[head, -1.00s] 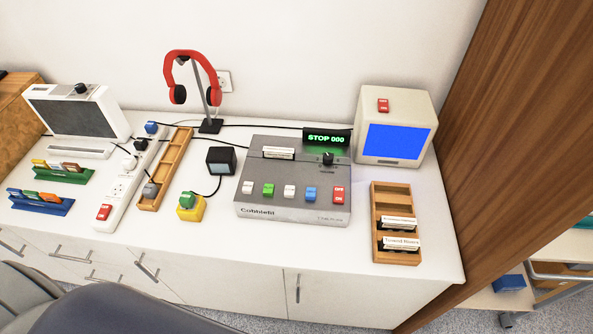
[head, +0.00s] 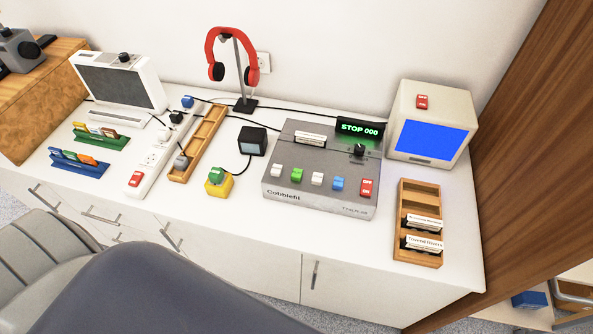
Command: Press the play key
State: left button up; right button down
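A grey tape deck (head: 322,186) stands on the white counter. Along its front is a row of keys: a white key (head: 276,169), a green key (head: 297,174), a second white key (head: 317,179), a blue key (head: 338,184) and a red switch (head: 367,188). Which key is play cannot be read at this size. A labelled cassette (head: 310,138) sits in the deck's top. The deck's small display (head: 360,128) shows "STOP 000" in green. Neither gripper is in view.
A wooden tray (head: 402,256) with labelled cassettes lies right of the deck, below a blue-screened monitor (head: 431,135). A yellow box with a green button (head: 217,182) and a small black cube (head: 253,140) are left. Red headphones (head: 212,45) hang behind. Bare counter (head: 245,215) lies in front.

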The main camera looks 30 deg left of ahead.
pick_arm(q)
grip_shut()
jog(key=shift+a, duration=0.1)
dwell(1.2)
